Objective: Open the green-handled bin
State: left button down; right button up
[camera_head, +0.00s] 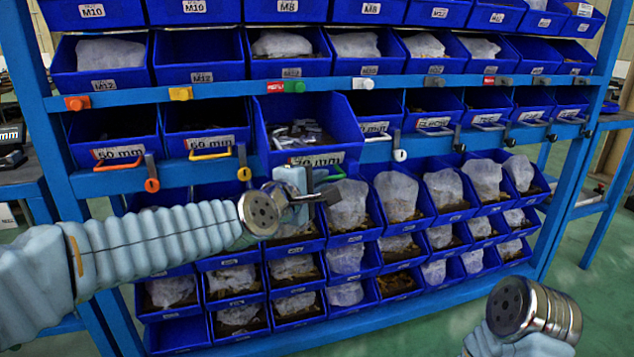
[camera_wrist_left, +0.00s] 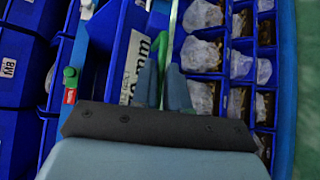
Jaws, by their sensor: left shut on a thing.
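The green-handled bin (camera_head: 272,120) is a blue bin in the middle row, under a green knob (camera_head: 291,72). It holds small metal parts and stands out further from the rack than its neighbours. My left gripper (camera_head: 312,187) is at its lower front, below the label, with a bit of the green handle (camera_head: 332,178) showing beside it. In the left wrist view my left gripper (camera_wrist_left: 163,85) is shut on the handle, beside the bin's "mm" label (camera_wrist_left: 132,68). The fingers hide most of the handle. My right gripper is not in view; only its arm shows at lower right.
Coloured levers such as the orange one (camera_head: 152,185) hang along the blue rail. Several bins with bagged parts (camera_head: 347,205) sit close below my left gripper.

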pick_arm(q)
jog(key=c, duration=1.2)
grip_release()
jog(key=p+v, duration=0.1)
jog(key=v, duration=1.2)
jog(key=shift+s+a+p, duration=0.15)
jog(key=shift+s+p, duration=0.2)
jog(key=shift+p, duration=0.05)
